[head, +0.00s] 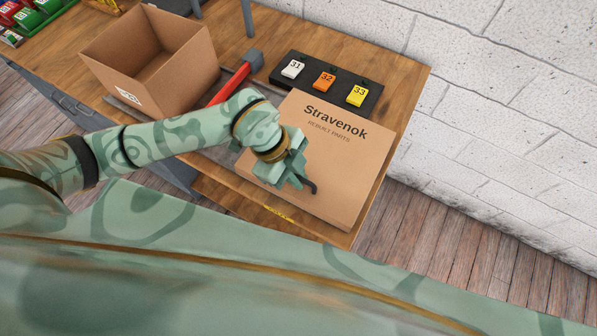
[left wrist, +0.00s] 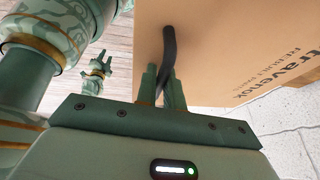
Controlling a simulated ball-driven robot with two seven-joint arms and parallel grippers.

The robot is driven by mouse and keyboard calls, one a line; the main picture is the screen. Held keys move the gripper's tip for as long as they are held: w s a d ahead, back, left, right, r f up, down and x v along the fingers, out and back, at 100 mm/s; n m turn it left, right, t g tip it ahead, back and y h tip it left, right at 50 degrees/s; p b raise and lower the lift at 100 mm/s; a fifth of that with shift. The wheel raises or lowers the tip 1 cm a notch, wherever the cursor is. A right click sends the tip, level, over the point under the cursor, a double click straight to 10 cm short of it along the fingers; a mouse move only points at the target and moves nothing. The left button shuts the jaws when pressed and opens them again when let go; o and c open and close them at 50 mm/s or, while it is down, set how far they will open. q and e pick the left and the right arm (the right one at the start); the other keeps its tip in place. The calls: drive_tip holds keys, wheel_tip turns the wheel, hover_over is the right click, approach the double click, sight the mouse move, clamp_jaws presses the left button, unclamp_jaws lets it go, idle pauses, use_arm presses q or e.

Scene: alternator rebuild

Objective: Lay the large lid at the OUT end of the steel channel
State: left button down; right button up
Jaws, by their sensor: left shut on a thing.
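The large lid (head: 335,160) is a flat brown cardboard piece printed "Stravenok REBUILT PARTS", over the right end of the bench. My left gripper (head: 292,178) is over its left part, shut on a black curved handle (head: 309,186). The left wrist view shows the handle (left wrist: 169,45) between the fingers, running to the lid (left wrist: 225,45). Whether the lid touches the surface below, I cannot tell. The steel channel (head: 219,155) shows as a grey strip, mostly hidden by my arm, box and lid. My right gripper (left wrist: 103,60) appears small in the left wrist view; its finger gap is unclear.
An open cardboard box (head: 160,75) stands left of the lid. A red bar with a grey head (head: 232,83) lies between them. A white block wall rises behind the bench (head: 408,85).

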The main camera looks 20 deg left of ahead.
use_arm(q)
drive_tip(key=w+f, duration=0.1)
drive_tip(key=f, duration=0.2)
drive_tip(key=w+f+b, duration=0.1)
drive_tip(key=f, duration=0.1)
drive_tip(key=w+a+f, duration=0.1)
drive_tip(key=w+f, duration=0.1)
drive_tip(key=f, duration=0.1)
drive_tip(key=shift+a+f, duration=0.1)
drive_tip(key=shift+f, duration=0.2)
drive_tip(key=c, duration=1.5)
unclamp_jaws()
drive_tip(key=shift+r, duration=0.1)
drive_tip(key=p+v, duration=0.1)
drive_tip(key=v, duration=1.1)
drive_tip(key=shift+w, duration=0.1)
